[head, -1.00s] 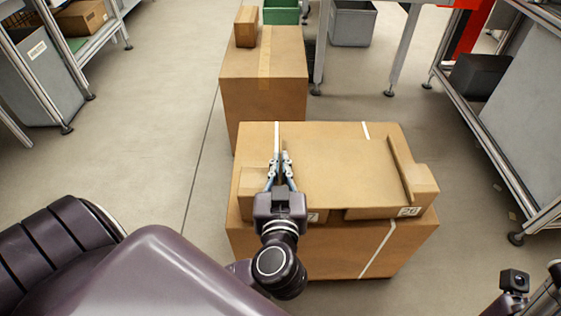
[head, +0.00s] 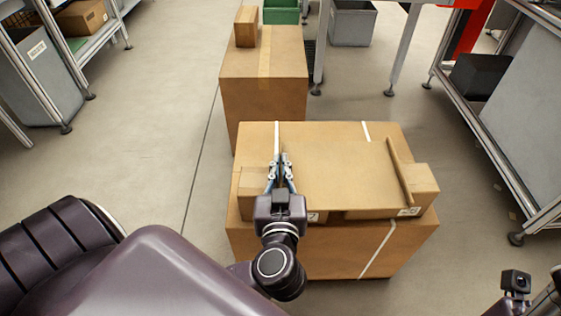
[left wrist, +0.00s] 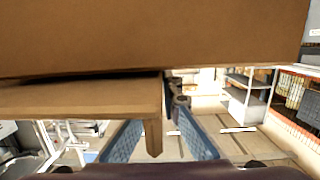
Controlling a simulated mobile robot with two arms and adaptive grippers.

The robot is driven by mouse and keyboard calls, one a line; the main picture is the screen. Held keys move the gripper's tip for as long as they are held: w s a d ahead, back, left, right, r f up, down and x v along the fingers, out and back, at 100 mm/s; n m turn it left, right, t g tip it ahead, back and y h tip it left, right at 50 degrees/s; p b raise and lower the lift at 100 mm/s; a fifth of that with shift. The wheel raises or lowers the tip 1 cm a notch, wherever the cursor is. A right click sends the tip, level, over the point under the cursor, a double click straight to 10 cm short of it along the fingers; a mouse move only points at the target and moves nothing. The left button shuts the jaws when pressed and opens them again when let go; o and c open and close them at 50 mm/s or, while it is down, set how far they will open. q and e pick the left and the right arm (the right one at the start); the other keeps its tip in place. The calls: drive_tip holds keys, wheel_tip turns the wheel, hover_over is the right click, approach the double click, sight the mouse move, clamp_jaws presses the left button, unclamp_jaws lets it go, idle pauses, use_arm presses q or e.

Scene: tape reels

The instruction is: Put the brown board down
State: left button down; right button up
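The brown board (head: 345,172) is a flat cardboard-coloured panel with an upright ridge along its right side. It lies over brown boxes on top of the large carton (head: 330,248); I cannot tell whether it rests fully on them. My left gripper (head: 280,162) is at the board's left edge. In the left wrist view its blue fingers (left wrist: 160,130) stand apart, with the board's narrow lip (left wrist: 153,137) between them and gaps visible on both sides. The exact fingertip contact is partly hidden.
A small box (head: 423,183) sits at the carton's right end. A tall carton (head: 263,90) with a little box (head: 246,27) on it stands behind. A metal rack (head: 520,120) is at the right.

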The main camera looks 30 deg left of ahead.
use_arm(q)
drive_tip(key=shift+f, duration=0.15)
drive_tip(key=c, duration=2.1)
unclamp_jaws()
drive_tip(key=v, duration=0.7)
drive_tip(key=shift+s+d, duration=0.15)
drive_tip(key=shift+s, duration=0.1)
